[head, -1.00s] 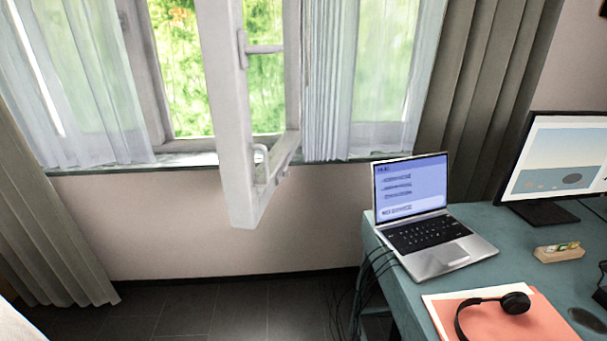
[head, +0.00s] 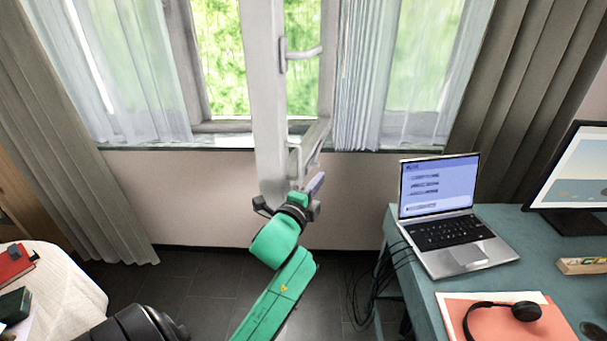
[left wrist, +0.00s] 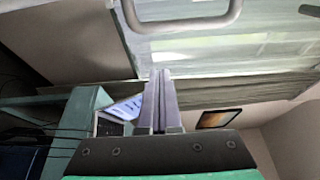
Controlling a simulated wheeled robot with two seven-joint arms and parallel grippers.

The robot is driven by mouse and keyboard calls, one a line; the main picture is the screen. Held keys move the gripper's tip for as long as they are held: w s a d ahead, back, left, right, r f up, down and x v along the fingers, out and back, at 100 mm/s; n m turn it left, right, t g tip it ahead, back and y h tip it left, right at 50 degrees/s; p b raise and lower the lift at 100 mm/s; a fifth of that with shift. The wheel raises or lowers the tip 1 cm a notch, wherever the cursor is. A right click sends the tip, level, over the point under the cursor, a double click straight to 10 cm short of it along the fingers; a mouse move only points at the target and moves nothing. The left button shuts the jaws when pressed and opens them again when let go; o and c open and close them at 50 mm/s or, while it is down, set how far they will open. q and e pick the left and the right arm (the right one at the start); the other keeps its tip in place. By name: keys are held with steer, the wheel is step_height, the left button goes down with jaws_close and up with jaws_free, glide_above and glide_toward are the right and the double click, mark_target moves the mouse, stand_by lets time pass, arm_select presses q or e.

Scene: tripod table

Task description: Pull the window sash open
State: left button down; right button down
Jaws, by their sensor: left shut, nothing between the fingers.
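The white window sash (head: 262,100) stands swung inward into the room, seen almost edge-on in the head view. Its lever handle (head: 303,52) is on the upper part, and a bar-shaped pull handle (head: 294,162) is near its lower corner. My left gripper (head: 317,182) is shut and empty by the sash's lower corner, just below the pull handle in the picture. In the left wrist view the shut fingers (left wrist: 160,74) point up below a grey bar handle (left wrist: 185,24), with a visible gap between them. My right gripper is not in view.
A teal desk (head: 395,262) with a laptop (head: 440,215), a monitor (head: 575,170) and headphones (head: 520,310) stands at right. A white-covered table (head: 65,285) is at lower left. Curtains hang around the window; dark floor between the tables is free.

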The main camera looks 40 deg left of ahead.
arm_select(q)
steer(key=a, duration=0.1)
steer(key=s+a+p, duration=0.1)
steer(key=a, duration=0.1)
steer(key=shift+a, duration=0.3)
